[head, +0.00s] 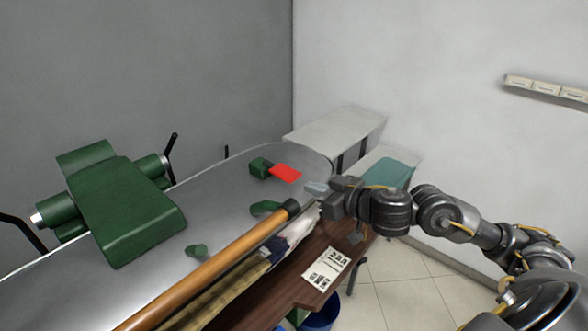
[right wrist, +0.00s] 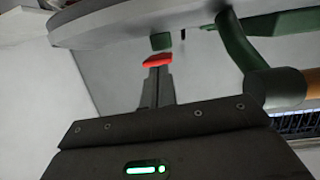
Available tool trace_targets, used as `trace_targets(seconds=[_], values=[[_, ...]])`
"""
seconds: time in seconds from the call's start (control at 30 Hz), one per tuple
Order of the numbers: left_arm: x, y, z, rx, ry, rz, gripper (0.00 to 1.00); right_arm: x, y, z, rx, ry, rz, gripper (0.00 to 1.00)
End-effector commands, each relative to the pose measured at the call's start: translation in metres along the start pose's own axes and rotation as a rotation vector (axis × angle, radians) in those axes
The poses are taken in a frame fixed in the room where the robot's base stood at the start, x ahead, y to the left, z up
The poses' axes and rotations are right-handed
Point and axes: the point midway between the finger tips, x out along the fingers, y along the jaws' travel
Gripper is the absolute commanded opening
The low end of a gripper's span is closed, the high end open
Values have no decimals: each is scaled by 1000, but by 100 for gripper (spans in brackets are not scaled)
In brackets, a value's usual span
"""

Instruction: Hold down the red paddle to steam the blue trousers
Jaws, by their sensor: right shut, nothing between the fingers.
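The red paddle (head: 285,173) is a flat red plate on a small green block (head: 259,167), at the far right end of the grey press head (head: 225,195). In the right wrist view the red paddle (right wrist: 157,60) sits just past my fingertips. My right gripper (head: 312,187) is shut and empty, right beside the paddle; it also shows in the right wrist view (right wrist: 157,70). I cannot tell whether the fingertips touch the paddle. My left gripper is not in view.
A long wooden handle (head: 210,272) runs along the press front. Below it hang folded clothes (head: 292,232) and a brown table (head: 300,290) with a printed sheet (head: 327,268). A green press housing (head: 125,210) is at left. A pale table (head: 335,125) stands behind.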

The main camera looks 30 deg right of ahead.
Motion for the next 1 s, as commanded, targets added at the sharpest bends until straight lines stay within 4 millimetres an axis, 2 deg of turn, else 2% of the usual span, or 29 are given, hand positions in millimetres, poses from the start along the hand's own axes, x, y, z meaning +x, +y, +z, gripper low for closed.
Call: trace_targets(seconds=[0.03, 0.1, 0.2, 0.3, 0.77, 0.87, 1.0], values=[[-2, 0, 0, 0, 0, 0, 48, -8, 5, -23, -18, 18, -15, 0], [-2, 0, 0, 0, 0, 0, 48, -18, 8, -42, -12, 25, -38, 0], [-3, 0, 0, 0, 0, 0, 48, -30, 11, -60, -3, 22, -54, 0], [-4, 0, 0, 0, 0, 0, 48, -36, 13, -68, 6, 17, -62, 0], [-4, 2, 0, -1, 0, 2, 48, -38, 14, -71, 15, 14, -64, 0], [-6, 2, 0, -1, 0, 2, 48, -33, 14, -73, 18, 17, -63, 0], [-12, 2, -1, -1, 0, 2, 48, -16, 13, -75, 20, 18, -65, 0]])
